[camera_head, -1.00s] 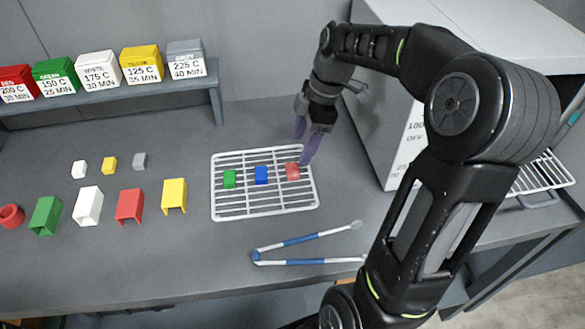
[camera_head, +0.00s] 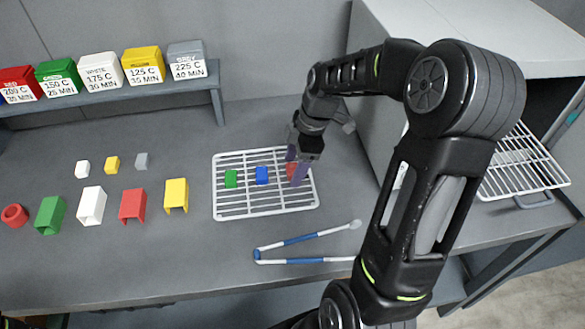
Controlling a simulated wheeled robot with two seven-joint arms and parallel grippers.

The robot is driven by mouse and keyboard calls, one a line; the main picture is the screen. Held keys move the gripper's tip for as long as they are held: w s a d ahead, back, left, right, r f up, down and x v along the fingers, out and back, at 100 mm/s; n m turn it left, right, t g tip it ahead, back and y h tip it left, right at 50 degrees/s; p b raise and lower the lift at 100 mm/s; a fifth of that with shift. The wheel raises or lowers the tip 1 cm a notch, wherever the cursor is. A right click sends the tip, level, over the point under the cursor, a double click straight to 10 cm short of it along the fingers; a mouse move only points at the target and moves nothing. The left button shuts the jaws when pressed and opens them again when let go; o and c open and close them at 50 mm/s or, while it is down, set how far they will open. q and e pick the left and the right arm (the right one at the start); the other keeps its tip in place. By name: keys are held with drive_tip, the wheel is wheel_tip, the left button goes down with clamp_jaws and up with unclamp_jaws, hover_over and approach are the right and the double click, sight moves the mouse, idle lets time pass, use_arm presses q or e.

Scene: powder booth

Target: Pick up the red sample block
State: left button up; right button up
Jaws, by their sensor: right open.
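The red sample block (camera_head: 291,169) lies on the right part of a white wire rack (camera_head: 265,209). It is partly hidden behind a finger of my right gripper. My right gripper (camera_head: 294,167) has purple fingers, is open, and reaches down at the block, with one finger in front of it and the other at its upper left. I cannot tell whether the fingers touch it. A blue block (camera_head: 261,175) and a green block (camera_head: 231,178) sit to its left on the same rack. My left gripper is not in view.
Blue-and-white tongs (camera_head: 305,238) lie in front of the rack. Several coloured channel pieces, such as a red one (camera_head: 132,206), and small blocks stand to the left. A grey oven (camera_head: 460,45) stands at right, with another wire rack (camera_head: 525,168). Labelled boxes (camera_head: 100,72) line a back shelf.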

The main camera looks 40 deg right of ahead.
drive_tip(key=shift+c, duration=0.5)
clamp_jaws()
idle(0.7)
